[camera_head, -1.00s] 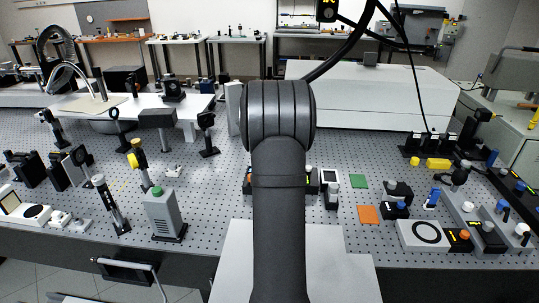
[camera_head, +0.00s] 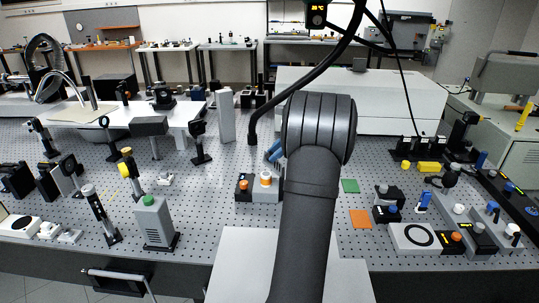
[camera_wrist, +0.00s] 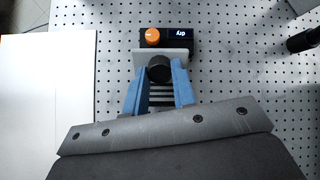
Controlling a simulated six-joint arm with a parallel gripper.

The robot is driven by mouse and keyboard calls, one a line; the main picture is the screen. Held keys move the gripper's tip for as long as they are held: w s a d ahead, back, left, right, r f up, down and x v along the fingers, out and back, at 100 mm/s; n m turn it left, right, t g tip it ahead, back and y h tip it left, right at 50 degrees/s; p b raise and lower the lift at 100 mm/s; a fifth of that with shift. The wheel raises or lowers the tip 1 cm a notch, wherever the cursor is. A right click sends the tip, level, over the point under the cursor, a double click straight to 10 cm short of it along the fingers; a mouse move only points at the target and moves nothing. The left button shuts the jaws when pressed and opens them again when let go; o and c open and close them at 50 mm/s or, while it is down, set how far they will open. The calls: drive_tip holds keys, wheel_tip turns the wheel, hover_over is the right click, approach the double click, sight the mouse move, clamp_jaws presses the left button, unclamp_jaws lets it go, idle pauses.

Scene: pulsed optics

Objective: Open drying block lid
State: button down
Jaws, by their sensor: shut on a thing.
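The drying block (camera_wrist: 181,42) is in the wrist view, a dark unit with an orange knob (camera_wrist: 152,36) and a display reading "dry" upside down. Beside it is a grey lid plate (camera_wrist: 178,53) with a round black knob (camera_wrist: 159,68). My gripper (camera_wrist: 159,78) has its two blue fingers on either side of the black knob and is shut on it. Dark and light stripes show between the fingers; how far the lid is raised I cannot tell. In the head view a blue part of my gripper (camera_head: 274,151) shows beside my arm, which hides the rest.
Green (camera_head: 350,186) and orange (camera_head: 360,219) squares lie to the right, near several small devices. A dark post (camera_wrist: 302,41) stands at the wrist view's upper right. Perforated table is bare around the block.

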drive_tip(key=d+y, duration=0.6)
drive_tip(key=y, duration=0.3)
drive_tip(key=shift+d+f+y, duration=0.25)
drive_tip(key=shift+f+y, duration=0.05)
drive_tip(key=shift+f, duration=0.15)
idle(0.3)
drive_tip(key=c, duration=1.2)
unclamp_jaws()
drive_tip(key=shift+d, duration=0.1)
drive_tip(key=d, duration=0.7)
drive_tip(key=shift+d+f, duration=0.15)
drive_tip(key=shift+d, duration=0.05)
